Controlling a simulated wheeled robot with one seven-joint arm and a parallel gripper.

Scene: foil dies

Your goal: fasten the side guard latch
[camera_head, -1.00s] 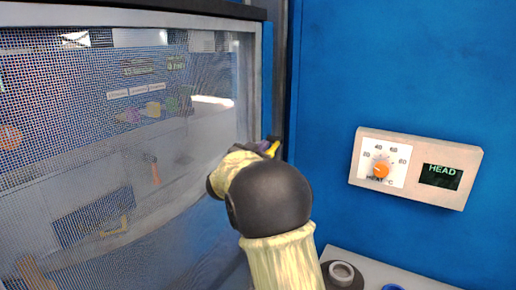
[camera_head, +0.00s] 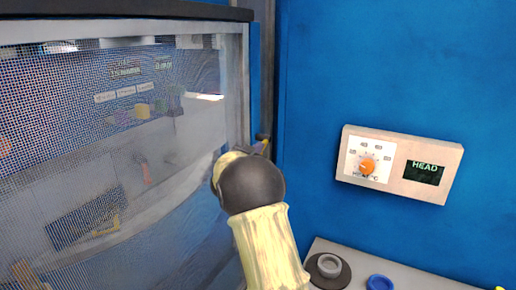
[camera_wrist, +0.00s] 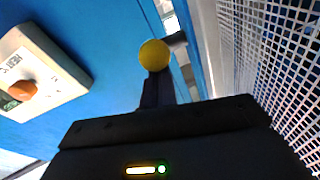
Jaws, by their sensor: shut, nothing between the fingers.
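The side guard is a mesh panel in a pale frame (camera_head: 236,90) at the left of the head view; its mesh (camera_wrist: 285,60) fills the right of the wrist view. The latch shows in the wrist view as a round yellow knob (camera_wrist: 155,55) beside a dark bracket (camera_wrist: 176,39) near the guard's edge. My gripper (camera_wrist: 157,78) is shut and empty, its dark fingers just below the knob in the picture. I cannot tell whether they touch it.
A blue wall (camera_head: 400,70) carries a beige control box with an orange dial (camera_head: 367,164) and a HEAD display (camera_head: 425,172). A pale ledge with a grey button (camera_head: 329,265) and a blue button (camera_head: 380,283) lies at the lower right.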

